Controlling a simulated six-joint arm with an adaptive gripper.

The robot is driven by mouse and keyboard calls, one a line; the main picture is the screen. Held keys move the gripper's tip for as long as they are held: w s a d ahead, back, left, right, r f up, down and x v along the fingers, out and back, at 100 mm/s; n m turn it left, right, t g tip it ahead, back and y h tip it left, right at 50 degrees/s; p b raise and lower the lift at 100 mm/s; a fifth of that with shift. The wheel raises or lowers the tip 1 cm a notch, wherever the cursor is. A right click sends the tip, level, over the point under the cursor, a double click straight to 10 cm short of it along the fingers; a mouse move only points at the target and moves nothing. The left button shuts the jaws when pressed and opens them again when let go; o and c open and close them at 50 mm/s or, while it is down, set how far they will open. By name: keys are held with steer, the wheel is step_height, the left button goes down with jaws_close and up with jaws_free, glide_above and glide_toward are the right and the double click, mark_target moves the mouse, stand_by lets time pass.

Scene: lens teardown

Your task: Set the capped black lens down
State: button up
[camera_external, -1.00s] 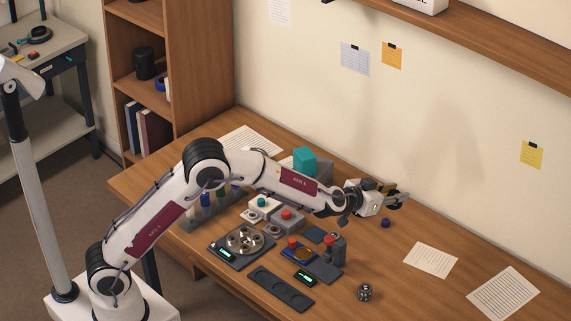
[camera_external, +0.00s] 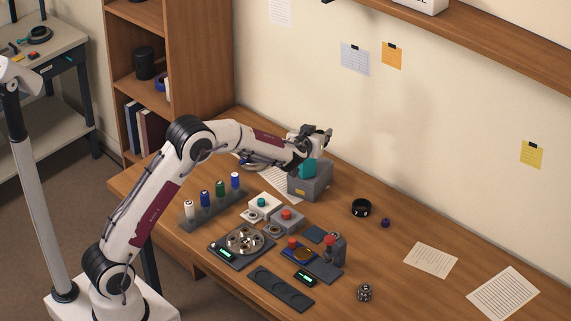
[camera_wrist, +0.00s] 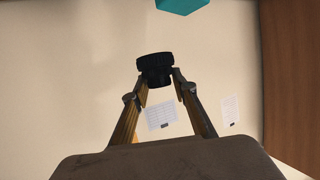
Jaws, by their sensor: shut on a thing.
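My gripper (camera_external: 323,133) is raised in front of the back wall, just above and right of the teal block. In the wrist view its two fingers (camera_wrist: 157,78) are closed on a black lens (camera_wrist: 155,65), a dark cylinder with a wider ribbed part at its end. The wrist view looks level at the wall and appears upside down. I cannot make out the cap. In the external view the lens is too small and dark to separate from the gripper.
The teal block (camera_external: 307,169) rests at a grey box (camera_external: 313,188). A black ring (camera_external: 361,208) and a small purple piece (camera_external: 385,223) lie to its right. A rack of coloured bottles (camera_external: 212,211) and several devices fill the front. The right of the desk has free room around papers (camera_external: 431,260).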

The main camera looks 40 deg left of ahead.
steer(key=s+a+n+g+y, duration=0.2)
steer(key=s+a+n+y, duration=0.1)
steer(key=a, duration=1)
steer(key=s+a+n+g+y, duration=0.2)
steer(key=s+a, duration=0.1)
steer(key=a, duration=1)
steer(key=s+a+n+g+y, duration=0.1)
steer(key=s+a+n+g, duration=0.2)
steer(key=s+a, duration=0.6)
steer(key=s+a+n+g+y, duration=0.2)
steer(key=s+a, duration=0.4)
steer(key=a, duration=0.7)
step_height(320, 180, down, 12)
steer(key=shift+w, duration=0.15)
steer(key=shift+r, duration=0.1)
steer(key=shift+f, duration=3.1)
steer(key=shift+f, duration=0.15)
steer(key=shift+f, duration=1.75)
